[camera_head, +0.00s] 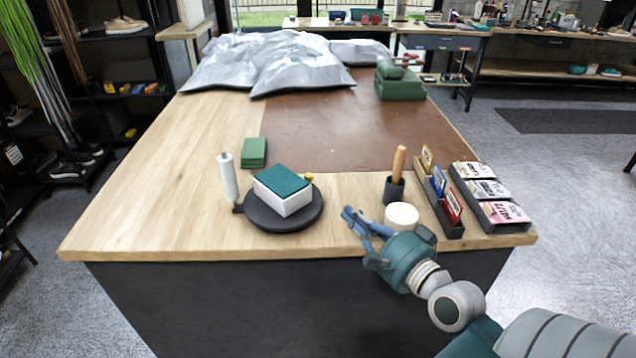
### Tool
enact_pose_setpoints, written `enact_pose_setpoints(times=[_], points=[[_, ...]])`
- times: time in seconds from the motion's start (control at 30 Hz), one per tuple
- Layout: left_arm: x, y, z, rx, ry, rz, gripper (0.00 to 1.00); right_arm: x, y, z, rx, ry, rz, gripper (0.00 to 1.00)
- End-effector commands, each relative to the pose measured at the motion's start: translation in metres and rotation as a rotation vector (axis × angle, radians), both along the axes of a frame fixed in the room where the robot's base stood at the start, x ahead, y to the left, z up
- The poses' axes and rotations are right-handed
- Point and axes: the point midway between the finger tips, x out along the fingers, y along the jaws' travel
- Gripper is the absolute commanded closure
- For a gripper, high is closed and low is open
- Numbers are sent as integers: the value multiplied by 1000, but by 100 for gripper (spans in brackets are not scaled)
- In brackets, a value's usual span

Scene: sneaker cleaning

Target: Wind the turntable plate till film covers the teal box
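The box (283,199), white-sided with a teal top, sits on the round black turntable plate (310,217) near the front of the table. A white film roll (228,178) stands upright at the plate's left edge. I cannot make out any film on the box, whose teal top shows clearly. A small yellow knob (309,177) shows behind the box at the right. My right gripper (355,226) is to the right of the plate, near the table's front edge, its fingers apart and nothing seen between them. My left gripper is not in view.
A green block (254,153) lies behind the plate. Right of my gripper are a white round container (401,216), a wooden-handled tool in a dark cup (395,190), a card rack (440,200) and a box tray (490,200). Grey bags (280,62) lie at the back.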

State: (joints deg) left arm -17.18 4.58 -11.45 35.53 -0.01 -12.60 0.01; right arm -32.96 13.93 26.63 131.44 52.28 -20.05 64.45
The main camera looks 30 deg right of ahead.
Motion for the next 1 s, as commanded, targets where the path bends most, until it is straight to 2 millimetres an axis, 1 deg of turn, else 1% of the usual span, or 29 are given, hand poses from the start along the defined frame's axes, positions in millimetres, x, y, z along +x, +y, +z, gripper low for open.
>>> enact_pose_setpoints(times=[0.17, 0.4, 0.6, 0.7, 0.8, 1.0], points=[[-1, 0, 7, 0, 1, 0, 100, 24, 0, 3, 2, -5, 0, 100], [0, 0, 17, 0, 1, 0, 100, 76, -1, -2, 2, -4, 1, 100], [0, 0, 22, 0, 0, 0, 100, 113, -2, -6, 1, -1, 1, 100], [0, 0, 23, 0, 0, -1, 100, 125, -2, -8, 0, 0, 0, 100], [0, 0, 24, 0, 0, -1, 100, 132, -2, -9, -1, 1, 1, 100], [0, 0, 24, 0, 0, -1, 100, 137, -2, -10, -1, 1, 1, 100]])
